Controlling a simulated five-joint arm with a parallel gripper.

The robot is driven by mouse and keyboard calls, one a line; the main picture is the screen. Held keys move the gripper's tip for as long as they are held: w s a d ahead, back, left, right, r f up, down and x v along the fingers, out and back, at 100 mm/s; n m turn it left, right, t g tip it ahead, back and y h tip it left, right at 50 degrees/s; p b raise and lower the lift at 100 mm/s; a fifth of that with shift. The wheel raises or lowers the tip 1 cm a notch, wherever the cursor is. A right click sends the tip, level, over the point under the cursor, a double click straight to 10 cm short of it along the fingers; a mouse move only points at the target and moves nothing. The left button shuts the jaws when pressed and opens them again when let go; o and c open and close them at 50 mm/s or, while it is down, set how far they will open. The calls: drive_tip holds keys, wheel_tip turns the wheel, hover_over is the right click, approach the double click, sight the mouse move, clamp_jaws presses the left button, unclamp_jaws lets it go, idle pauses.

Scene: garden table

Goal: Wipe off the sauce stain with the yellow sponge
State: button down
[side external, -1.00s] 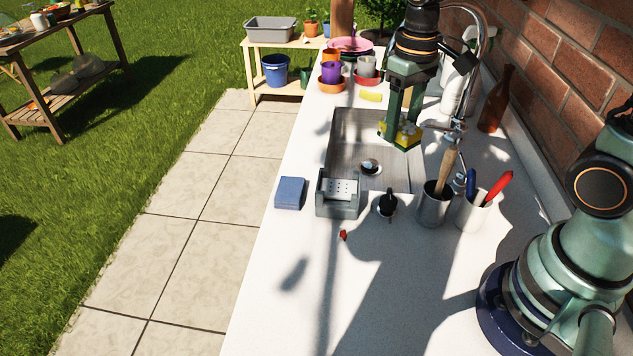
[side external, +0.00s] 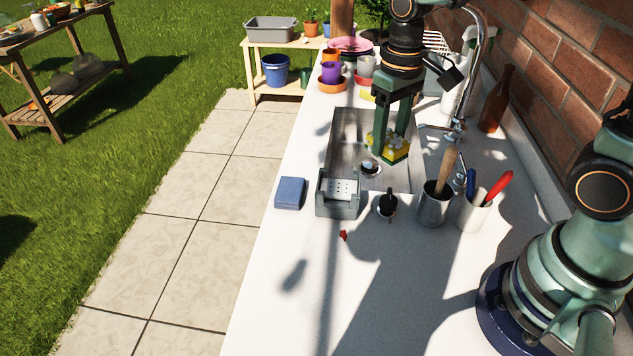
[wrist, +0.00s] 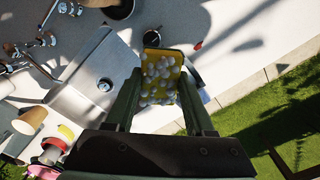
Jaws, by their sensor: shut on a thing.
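My gripper (side external: 389,150) is shut on the yellow sponge (side external: 390,147) and holds it above the sink (side external: 345,135). In the wrist view the sponge (wrist: 170,58) sits between the two fingers, and its face carries many whitish, bubble-like blobs. The small red sauce stain (side external: 343,235) lies on the white counter in front of the grey caddy, apart from the sponge. The stain also shows in the wrist view (wrist: 198,46), just beyond the sponge.
A grey caddy (side external: 338,197), a dark-topped dispenser (side external: 387,204) and two utensil cups (side external: 433,205) stand between sink and front counter. A blue sponge (side external: 289,193) lies at the left edge. A tap (side external: 455,128) and brown bottle (side external: 494,105) stand right. Counter around the stain is clear.

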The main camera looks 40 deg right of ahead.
drive_tip(key=shift+s+a+f, duration=0.7)
drive_tip(key=shift+a+f, duration=1.1)
drive_tip(key=shift+a, duration=0.35)
drive_tip(key=shift+s+a+f, duration=0.65)
drive_tip(key=shift+a+f, duration=1.1)
drive_tip(key=shift+a, duration=0.4)
drive_tip(key=shift+s+a+f, duration=0.7)
drive_tip(key=shift+a+f, duration=1.1)
drive_tip(key=shift+a, duration=0.35)
drive_tip(key=shift+a, duration=0.1)
